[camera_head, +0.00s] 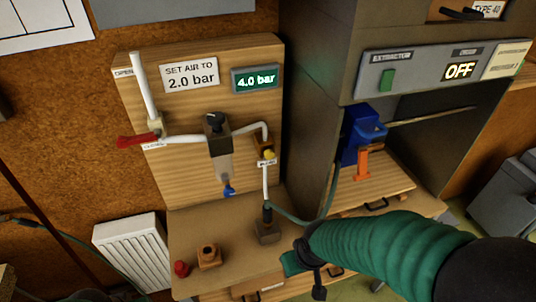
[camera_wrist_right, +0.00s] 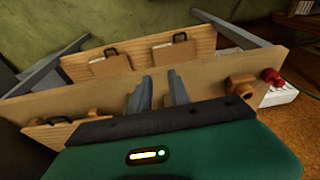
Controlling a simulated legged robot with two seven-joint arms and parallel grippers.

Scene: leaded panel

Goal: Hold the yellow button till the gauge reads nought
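The yellow button (camera_head: 269,154) sits on a small wooden block at the right of the upright wooden panel, beside the white pipe. A green display (camera_head: 256,77) at the panel's top right serves as the gauge and reads 4.0 bar. A sign (camera_head: 190,75) left of it says SET AIR TO 2.0 bar. My right gripper (camera_head: 304,275) is below and right of the button, in front of the bench, apart from the button. In the right wrist view, its two grey fingers (camera_wrist_right: 160,77) stand apart with nothing between them. My left gripper is not in view.
A red lever (camera_head: 137,141) and a filter unit (camera_head: 217,145) are on the panel. A red knob (camera_head: 181,268), a wooden block (camera_head: 209,256) and a dark hose fitting (camera_head: 268,229) stand on the bench. A grey cabinet (camera_head: 315,90) with an OFF display stands right.

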